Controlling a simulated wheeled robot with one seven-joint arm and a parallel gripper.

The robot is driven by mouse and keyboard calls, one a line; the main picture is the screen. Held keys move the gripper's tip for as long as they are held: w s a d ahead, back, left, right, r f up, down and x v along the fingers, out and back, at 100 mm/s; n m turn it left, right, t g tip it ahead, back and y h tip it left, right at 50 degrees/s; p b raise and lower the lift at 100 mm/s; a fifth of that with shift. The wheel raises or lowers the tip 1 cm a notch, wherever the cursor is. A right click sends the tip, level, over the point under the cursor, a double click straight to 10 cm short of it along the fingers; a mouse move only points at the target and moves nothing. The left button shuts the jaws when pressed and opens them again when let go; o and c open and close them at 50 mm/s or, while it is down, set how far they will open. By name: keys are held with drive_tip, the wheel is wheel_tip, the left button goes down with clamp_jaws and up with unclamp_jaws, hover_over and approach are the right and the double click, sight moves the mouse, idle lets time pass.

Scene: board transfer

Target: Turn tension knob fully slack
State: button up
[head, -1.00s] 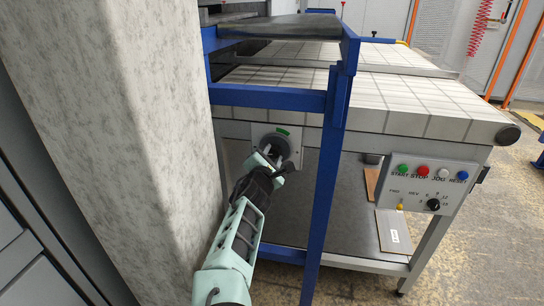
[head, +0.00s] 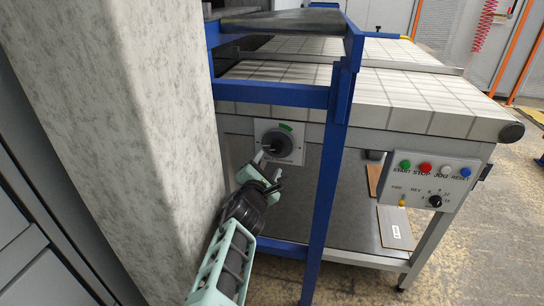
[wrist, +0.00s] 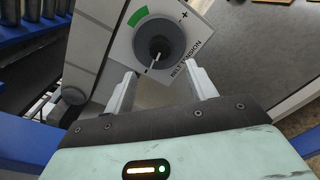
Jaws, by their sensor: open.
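The tension knob (head: 277,144) is a dark round knob on a grey plate with a green arc, on the conveyor's side below the tiled bed. In the wrist view the knob (wrist: 160,44) faces me, beside the words BELT TENSION and plus and minus marks. A pale line on the knob points down toward the minus mark, away from the green arc. My gripper (head: 268,165) is open and empty, just below and in front of the knob. In the wrist view its two pale fingers (wrist: 160,86) are apart, with the knob beyond their tips and untouched.
A blue frame post (head: 325,190) stands close to the right of my arm. A pale mottled column (head: 110,130) stands close on the left. The control box (head: 432,185) with coloured buttons hangs at the right. A lower shelf (head: 345,220) lies beneath the conveyor.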

drive_tip(key=shift+v, duration=2.05)
